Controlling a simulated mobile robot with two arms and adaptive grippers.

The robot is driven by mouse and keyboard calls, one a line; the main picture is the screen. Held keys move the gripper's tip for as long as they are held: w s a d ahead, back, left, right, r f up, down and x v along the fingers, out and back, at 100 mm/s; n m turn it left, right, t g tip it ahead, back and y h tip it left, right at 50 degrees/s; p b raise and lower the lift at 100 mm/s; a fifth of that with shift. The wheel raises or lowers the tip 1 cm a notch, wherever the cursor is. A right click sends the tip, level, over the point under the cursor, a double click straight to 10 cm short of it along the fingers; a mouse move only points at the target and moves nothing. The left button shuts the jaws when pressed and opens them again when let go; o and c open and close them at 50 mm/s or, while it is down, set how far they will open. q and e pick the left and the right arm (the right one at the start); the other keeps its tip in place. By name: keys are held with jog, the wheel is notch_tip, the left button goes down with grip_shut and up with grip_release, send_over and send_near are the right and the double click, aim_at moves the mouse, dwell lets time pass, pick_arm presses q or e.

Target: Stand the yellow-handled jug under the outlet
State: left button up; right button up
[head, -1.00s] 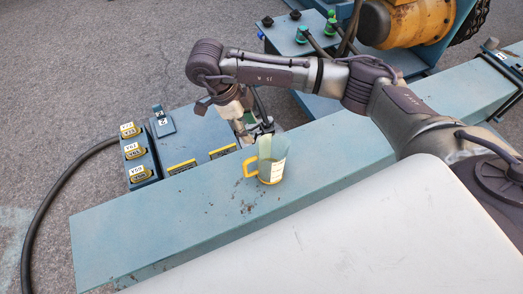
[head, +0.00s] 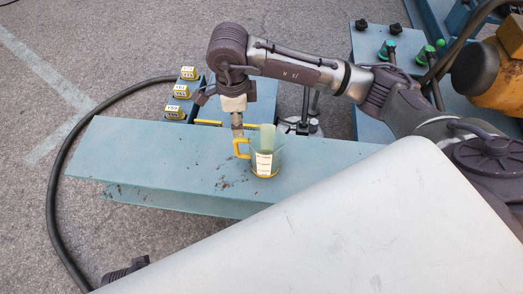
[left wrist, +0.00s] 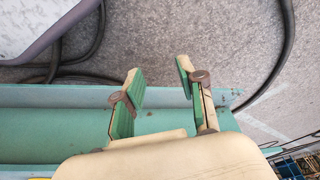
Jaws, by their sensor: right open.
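The jug (head: 265,160), clear greenish with a white label and a yellow handle (head: 237,149), stands upright on the blue beam (head: 150,152) in the head view. Its handle points left. My right gripper (head: 238,131) points down just above and behind the handle. It is open; its fingers are mostly hidden, and I cannot tell whether they touch the handle. My left gripper (left wrist: 160,76) is open and empty in the left wrist view, its two green-padded fingers apart over a blue-green beam and the ground. I cannot make out the outlet for certain.
Behind the beam are a box with yellow-labelled sockets (head: 181,93) and a round metal base with a dark post (head: 299,125). A black cable (head: 52,190) curves at the left. A blue control box (head: 388,48) stands behind right. The beam left of the jug is clear.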

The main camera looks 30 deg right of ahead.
aim_at(236, 144)
notch_tip(236, 144, down, 7)
jog(key=shift+a+f+b, duration=0.1)
jog(key=shift+f+b, duration=0.05)
jog(key=shift+b, duration=0.35)
jog(key=f, duration=0.2)
jog(key=a+f+b, duration=0.1)
jog(key=f, duration=0.1)
jog(key=shift+a+f, duration=0.15)
jog(key=shift+f, duration=0.65)
pick_arm(q)
notch_tip(236, 144, up, 8)
jog(key=shift+s+a+f, duration=0.15)
jog(key=shift+a+f, duration=0.05)
pick_arm(e)
grip_shut()
